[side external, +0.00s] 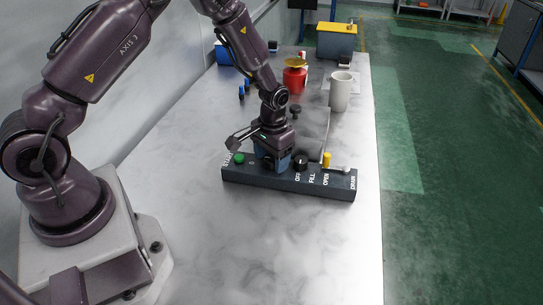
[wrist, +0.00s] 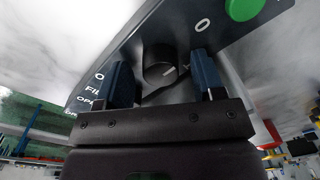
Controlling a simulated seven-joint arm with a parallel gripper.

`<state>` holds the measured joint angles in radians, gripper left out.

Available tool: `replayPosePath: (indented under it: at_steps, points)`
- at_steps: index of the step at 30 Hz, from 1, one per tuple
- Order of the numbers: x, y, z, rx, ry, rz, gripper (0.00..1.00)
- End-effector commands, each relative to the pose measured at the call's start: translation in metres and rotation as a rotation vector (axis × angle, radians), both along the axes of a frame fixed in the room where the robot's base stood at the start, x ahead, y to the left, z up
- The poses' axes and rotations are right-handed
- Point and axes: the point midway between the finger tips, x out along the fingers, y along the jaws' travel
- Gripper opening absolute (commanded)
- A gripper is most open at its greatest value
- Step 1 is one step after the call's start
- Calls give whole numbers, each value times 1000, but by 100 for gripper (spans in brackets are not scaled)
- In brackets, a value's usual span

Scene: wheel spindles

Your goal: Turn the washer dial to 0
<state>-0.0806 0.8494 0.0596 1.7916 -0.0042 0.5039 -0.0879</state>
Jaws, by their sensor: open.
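The washer dial (wrist: 156,74) is a round black knob with a short white mark on its face, in the wrist view. It sits on the dark control panel (side external: 325,187) beside a white 0 label (wrist: 202,25). My gripper (side external: 272,166) is open and low over the panel. In the wrist view its two blue fingers stand on either side of the dial, with a visible gap to each. In the side view my gripper hides this dial. I cannot tell exactly where the white mark points.
The panel also carries a green START button (side external: 239,158), a black knob (side external: 300,161) near OFF and FILL, and a yellow knob (side external: 327,159) near OPEN. Behind stand a light mug (side external: 340,92) and a red container (side external: 295,80). The table front is clear.

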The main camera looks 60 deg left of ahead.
Motion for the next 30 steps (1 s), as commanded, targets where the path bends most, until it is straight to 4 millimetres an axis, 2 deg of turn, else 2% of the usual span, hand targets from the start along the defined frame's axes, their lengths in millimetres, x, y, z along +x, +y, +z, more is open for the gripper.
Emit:
replayPosePath:
  at_steps: [4, 8, 15, 21, 25, 30]
  points:
    - [0, 0, 3, 0, 0, -1, 62]
    - [1, -1, 20, 1, -4, -1, 62]
    - [2, -3, 73, 0, -6, -1, 62]
    - [1, -5, 110, 0, -4, -1, 62]
    - [1, -5, 124, 0, -2, 0, 62]
    - [1, -5, 130, 0, 0, 0, 62]
